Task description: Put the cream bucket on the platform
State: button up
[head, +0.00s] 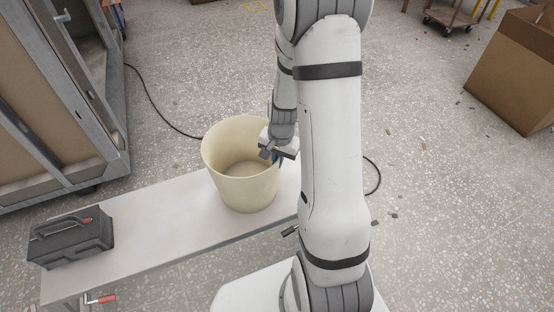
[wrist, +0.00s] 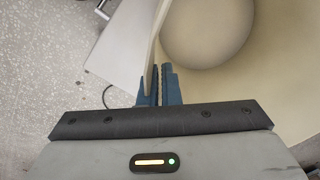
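The cream bucket (head: 240,185) is upright at the right part of the long pale bench-like platform (head: 150,225) in the head view. I cannot tell if its base touches the surface. In the wrist view, the blue fingers of my gripper (wrist: 160,72) are close together, one on each side of the bucket's thin wall. The bucket's inside (wrist: 260,70) fills the right of that view, and the platform (wrist: 128,45) shows at upper left.
A dark toolbox (head: 70,240) with a handle sits on the platform's left end. A grey-framed panel structure (head: 60,100) stands at left. A cardboard box (head: 515,75) is on the floor at upper right. A black cable (head: 160,112) crosses the speckled floor behind the platform.

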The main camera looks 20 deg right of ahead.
jog(key=o, duration=0.4)
jog(key=shift+o, duration=0.2)
jog(key=shift+r, duration=0.1)
notch_tip(320, 180, up, 11)
jog(key=p, duration=0.2)
jog(key=s+a+r+n, duration=0.3)
jog(key=s+r+n, duration=0.1)
jog(key=s+r, duration=0.2)
jog(key=s+a+r+n+t, duration=0.1)
jog(key=s+a+r+n, duration=0.3)
jog(key=s+r, duration=0.3)
jog(key=shift+s+a+r+n+t+h, duration=0.25)
jog(key=shift+s+n, duration=0.25)
jog(key=shift+s, duration=0.45)
notch_tip(320, 180, up, 6)
jog(key=p, duration=0.5)
jog(key=shift+s+p, duration=0.15)
jog(key=shift+p, duration=0.15)
